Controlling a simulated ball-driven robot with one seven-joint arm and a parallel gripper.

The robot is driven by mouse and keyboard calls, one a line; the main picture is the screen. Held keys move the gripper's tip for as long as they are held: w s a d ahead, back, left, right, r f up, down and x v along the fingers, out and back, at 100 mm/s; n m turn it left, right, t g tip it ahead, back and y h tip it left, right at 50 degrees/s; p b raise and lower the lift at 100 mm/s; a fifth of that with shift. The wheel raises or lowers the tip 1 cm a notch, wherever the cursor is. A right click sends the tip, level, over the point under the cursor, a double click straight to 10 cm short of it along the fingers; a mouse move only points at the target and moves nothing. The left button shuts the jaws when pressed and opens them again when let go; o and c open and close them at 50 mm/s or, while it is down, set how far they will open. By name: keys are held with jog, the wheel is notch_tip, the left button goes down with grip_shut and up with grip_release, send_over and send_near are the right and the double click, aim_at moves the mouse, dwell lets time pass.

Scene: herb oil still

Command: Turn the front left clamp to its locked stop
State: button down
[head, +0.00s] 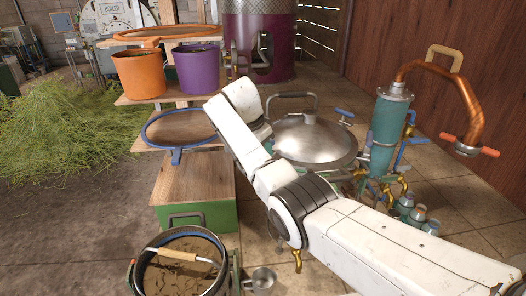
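The still has a domed steel lid (312,137) with a grey loop handle on top. A blue clamp handle (345,113) stands at the back right of the lid rim. My white arm crosses in front of the lid's left and front sides. The front left clamp cannot be made out; that part of the rim is behind my arm. My arm bends down at the lid's left edge, and its end goes out of sight there. I see no gripper fingers, so whether they touch anything cannot be told.
A teal condenser (384,135) with a copper pipe (476,105) stands right of the still. A wooden-topped green box (193,190) and a round pot of dark matter (180,280) are at front left. Orange (139,75) and purple (198,70) buckets stand behind. Steel bottles (418,214) stand at right.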

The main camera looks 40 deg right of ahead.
jog(key=shift+r+m+g+b, duration=0.15)
jog(key=shift+m+g+b, duration=0.15)
jog(key=shift+m, duration=0.3)
jog(key=c, duration=0.9)
grip_release()
jog(key=shift+c, duration=0.2)
jog(key=b+v, duration=0.2)
jog(key=v, duration=0.8)
jog(key=shift+a+r, duration=0.1)
jog(key=shift+r, duration=0.2)
